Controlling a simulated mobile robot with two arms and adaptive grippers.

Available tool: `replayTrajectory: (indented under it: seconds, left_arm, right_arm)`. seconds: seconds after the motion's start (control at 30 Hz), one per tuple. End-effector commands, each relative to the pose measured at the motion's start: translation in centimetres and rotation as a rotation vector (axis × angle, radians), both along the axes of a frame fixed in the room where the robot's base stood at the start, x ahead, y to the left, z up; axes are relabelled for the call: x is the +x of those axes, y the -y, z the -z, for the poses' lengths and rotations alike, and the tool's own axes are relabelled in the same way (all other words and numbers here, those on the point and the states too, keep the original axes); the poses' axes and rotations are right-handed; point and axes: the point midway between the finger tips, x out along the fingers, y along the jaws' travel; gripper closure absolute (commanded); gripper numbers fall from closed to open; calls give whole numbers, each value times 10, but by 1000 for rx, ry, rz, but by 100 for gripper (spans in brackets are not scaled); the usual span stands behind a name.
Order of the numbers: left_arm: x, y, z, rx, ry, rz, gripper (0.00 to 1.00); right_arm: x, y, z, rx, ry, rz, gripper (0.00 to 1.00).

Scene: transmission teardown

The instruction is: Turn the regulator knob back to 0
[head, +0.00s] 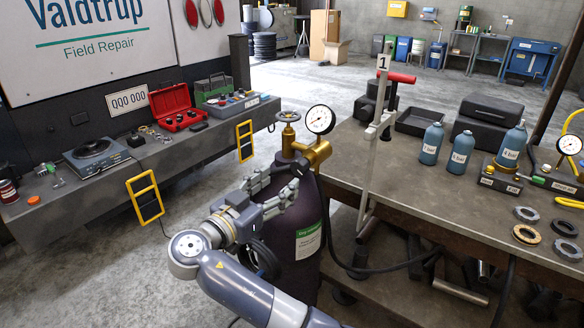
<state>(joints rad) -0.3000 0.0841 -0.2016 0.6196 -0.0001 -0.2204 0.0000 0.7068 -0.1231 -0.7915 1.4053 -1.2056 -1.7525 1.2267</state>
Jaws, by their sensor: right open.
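The gas cylinder (298,262) is dark purple with a white and green label and stands at the left end of the workbench. A brass regulator (316,152) sits at its top, with a round white gauge (320,119) above it. The gauge's needle is too small to read. A valve handwheel (289,116) is on the cylinder's neck. A dark regulator knob (300,166) shows at the left of the brass body, partly hidden by finger tips. My right gripper (295,178) is open, its fingers pointing right beside the knob; contact cannot be told. My left gripper is out of view.
The workbench (400,178) holds blue bottles (462,152), black cases (488,117) and ring parts (526,234). A post with a red handle (396,76) rises at its left edge. A black hose (385,268) runs right from the cylinder. A bench with tools (95,190) is left.

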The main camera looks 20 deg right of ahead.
Motion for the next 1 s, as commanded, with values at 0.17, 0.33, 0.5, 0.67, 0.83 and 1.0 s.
replayTrajectory:
  seconds: [0.17,0.33,0.5,0.67,0.83,1.0]
  left_arm:
    - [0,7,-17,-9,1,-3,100]
    - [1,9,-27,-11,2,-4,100]
    - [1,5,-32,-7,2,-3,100]
    - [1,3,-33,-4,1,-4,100]
    - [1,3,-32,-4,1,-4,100]
    - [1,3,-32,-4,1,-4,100]
  right_arm:
    - [23,29,-5,-5,-2,3,45]
    - [42,51,-4,-4,-3,3,45]
    - [54,64,-2,-3,-3,0,45]
    - [57,68,0,-1,-4,-1,45]
    - [57,68,1,-1,-4,-1,45]
    - [57,68,0,-1,-4,-1,75]
